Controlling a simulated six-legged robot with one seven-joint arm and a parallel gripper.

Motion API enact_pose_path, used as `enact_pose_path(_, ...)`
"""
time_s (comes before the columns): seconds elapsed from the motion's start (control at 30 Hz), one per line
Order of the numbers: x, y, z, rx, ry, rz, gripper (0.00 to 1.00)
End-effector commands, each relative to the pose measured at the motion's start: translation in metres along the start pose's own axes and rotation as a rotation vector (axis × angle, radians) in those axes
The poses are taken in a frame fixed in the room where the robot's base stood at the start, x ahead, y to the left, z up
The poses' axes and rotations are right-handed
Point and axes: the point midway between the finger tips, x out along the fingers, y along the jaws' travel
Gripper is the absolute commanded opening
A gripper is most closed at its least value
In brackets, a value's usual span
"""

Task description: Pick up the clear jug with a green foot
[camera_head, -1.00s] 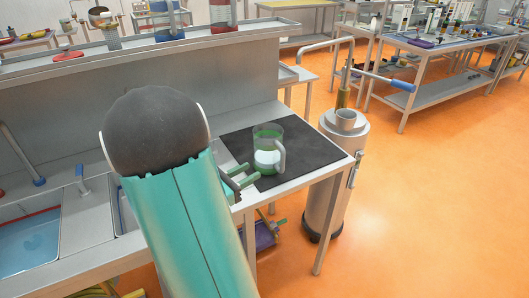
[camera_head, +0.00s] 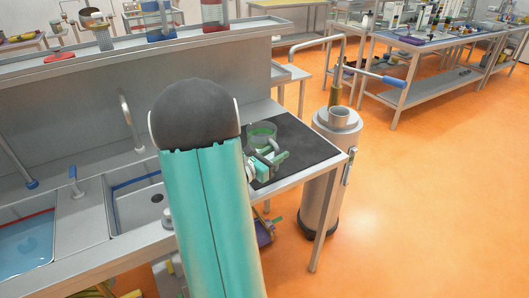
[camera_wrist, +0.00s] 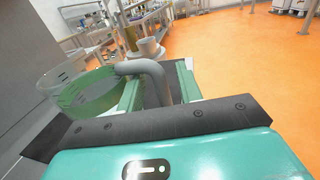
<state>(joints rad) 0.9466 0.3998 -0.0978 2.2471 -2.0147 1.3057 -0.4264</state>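The clear jug (camera_head: 262,131) stands on the dark mat (camera_head: 310,149) at the right end of the bench. Its green part and grey handle show in the head view. My gripper (camera_head: 275,158) is at the handle side of the jug. In the wrist view my gripper (camera_wrist: 157,82) has one green finger on each side of the grey handle (camera_wrist: 150,72). The fingers look apart, with a gap beside the handle. My arm hides part of the bench.
A grey cylinder (camera_head: 328,170) with a small cup on top stands just right of the bench. Sinks with taps (camera_head: 138,195) lie to the left. A raised shelf (camera_head: 150,45) with glassware runs behind. The orange floor (camera_head: 440,200) at right is clear.

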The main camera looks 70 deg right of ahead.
Motion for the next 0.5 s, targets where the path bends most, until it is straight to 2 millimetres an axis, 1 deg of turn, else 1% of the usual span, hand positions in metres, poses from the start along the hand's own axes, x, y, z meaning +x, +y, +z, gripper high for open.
enact_pose_path(0.07, 0.0047, 0.0, -0.0002, 0.0, 0.0, -0.001, 0.35)
enact_pose_path(0.27, 0.0049, 0.0003, 0.0, 0.0, 0.0, 0.0, 0.35)
enact_pose_path(0.37, 0.0048, 0.0003, 0.0, 0.0, 0.0, 0.0, 0.18)
enact_pose_path(0.43, 0.0048, 0.0002, 0.0, 0.0, 0.0, 0.0, 0.04)
enact_pose_path(0.47, 0.0048, 0.0002, 0.0, 0.0, 0.0, 0.0, 0.0)
enact_pose_path(0.5, 0.0048, 0.0002, 0.0, 0.0, 0.0, 0.0, 0.0)
